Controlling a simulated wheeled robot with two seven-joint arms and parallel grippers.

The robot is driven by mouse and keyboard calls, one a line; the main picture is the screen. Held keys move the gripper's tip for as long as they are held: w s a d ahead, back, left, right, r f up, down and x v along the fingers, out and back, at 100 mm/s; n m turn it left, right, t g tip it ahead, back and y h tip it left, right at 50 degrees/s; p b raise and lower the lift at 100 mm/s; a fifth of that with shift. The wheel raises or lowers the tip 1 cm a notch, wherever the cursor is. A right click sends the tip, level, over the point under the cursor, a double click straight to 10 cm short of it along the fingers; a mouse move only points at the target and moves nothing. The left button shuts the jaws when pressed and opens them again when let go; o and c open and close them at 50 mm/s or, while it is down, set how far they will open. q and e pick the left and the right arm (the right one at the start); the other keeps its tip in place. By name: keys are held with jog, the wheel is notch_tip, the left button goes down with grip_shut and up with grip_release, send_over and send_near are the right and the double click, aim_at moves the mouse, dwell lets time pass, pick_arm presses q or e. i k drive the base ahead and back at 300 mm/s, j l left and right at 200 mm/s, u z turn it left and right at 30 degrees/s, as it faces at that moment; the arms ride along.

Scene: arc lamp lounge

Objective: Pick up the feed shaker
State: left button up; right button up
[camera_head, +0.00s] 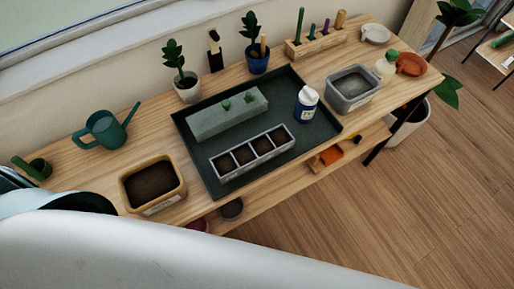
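What looks like the feed shaker (306,106), a small blue bottle with a white cap and a pale label, stands upright on the right part of the dark tray (190,148) on the wooden bench. A white bottle with a green cap (386,66) stands farther right, outside the tray. Neither of my grippers shows. A large white part of my own body fills the lower left and hides the near left of the bench.
Around the shaker are a four-cell seed tray (252,167), a grey-green block (228,124) and a grey tub (353,98). A soil-filled yellow tub (178,199), watering can (103,134) and potted plants (186,94) stand left and behind. Open floor lies right.

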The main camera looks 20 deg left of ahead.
aim_at(304, 114)
jog(key=k+l, duration=0.25)
jog(key=l, duration=0.15)
jog(key=k+l, duration=0.55)
jog(key=l, duration=0.25)
jog(key=k+l, duration=0.25)
jog(key=l, duration=0.15)
